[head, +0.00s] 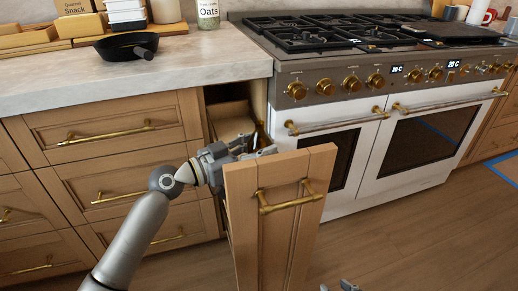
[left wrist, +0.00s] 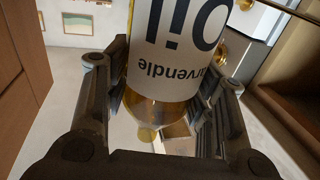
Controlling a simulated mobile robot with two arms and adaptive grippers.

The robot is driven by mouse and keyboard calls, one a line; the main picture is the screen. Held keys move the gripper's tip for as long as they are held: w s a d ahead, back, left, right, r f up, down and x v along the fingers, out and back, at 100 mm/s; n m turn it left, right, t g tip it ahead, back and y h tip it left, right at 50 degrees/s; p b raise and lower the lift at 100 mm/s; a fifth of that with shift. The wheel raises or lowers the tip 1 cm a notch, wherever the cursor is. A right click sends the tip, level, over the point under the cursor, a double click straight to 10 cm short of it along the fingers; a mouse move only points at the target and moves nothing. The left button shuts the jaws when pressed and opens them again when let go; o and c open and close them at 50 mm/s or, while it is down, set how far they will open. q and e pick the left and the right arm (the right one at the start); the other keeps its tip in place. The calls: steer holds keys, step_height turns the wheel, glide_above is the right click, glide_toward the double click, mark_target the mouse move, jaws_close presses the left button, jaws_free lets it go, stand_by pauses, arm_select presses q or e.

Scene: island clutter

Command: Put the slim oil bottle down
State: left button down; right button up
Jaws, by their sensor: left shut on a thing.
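The slim oil bottle shows in the left wrist view (left wrist: 178,50), with a white label reading "Oil" upside down and amber liquid near its clear end. My left gripper (head: 262,150) is shut on it, with a finger on each side in the left wrist view (left wrist: 170,110). In the head view the gripper is just behind the top of a pulled-out narrow wooden cabinet front (head: 270,200); the bottle there is mostly hidden and hard to make out. Grey tips at the bottom edge look like my right gripper (head: 342,286); their opening is unclear.
The open narrow cabinet (head: 228,112) lies between the drawers (head: 110,130) and the white range (head: 400,130). The counter (head: 190,65) holds a black pan (head: 127,45), an oats jar (head: 208,14) and wooden trays. The counter's right front part is clear.

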steer(key=shift+w+r, duration=0.1)
steer(key=shift+w, duration=0.05)
stand_by(0.3)
steer(key=shift+w+a+r+t+b, duration=0.2)
steer(key=shift+w+a+r+t, duration=0.05)
steer(key=shift+w+r+t, duration=0.25)
steer(key=shift+w+a+r+t+b, duration=0.2)
steer(key=shift+w+r+t, duration=0.2)
steer(key=shift+w, duration=0.2)
stand_by(0.4)
steer(key=shift+w+a+r+t+y, duration=0.25)
steer(key=shift+w+r+t, duration=0.25)
steer(key=shift+r, duration=0.15)
steer(key=shift+w+a+r+t+y, duration=0.25)
steer(key=shift+w+r+t, duration=0.15)
steer(key=shift+w+r, duration=0.15)
steer(key=shift+b, duration=0.3)
steer(key=shift+w+a+r+t, duration=0.15)
steer(key=shift+w+r+t, duration=0.25)
steer(key=shift+r, duration=0.25)
steer(key=shift+w+a+r+t, duration=0.15)
steer(key=shift+w+r+t, duration=0.1)
steer(key=shift+r+t, duration=0.25)
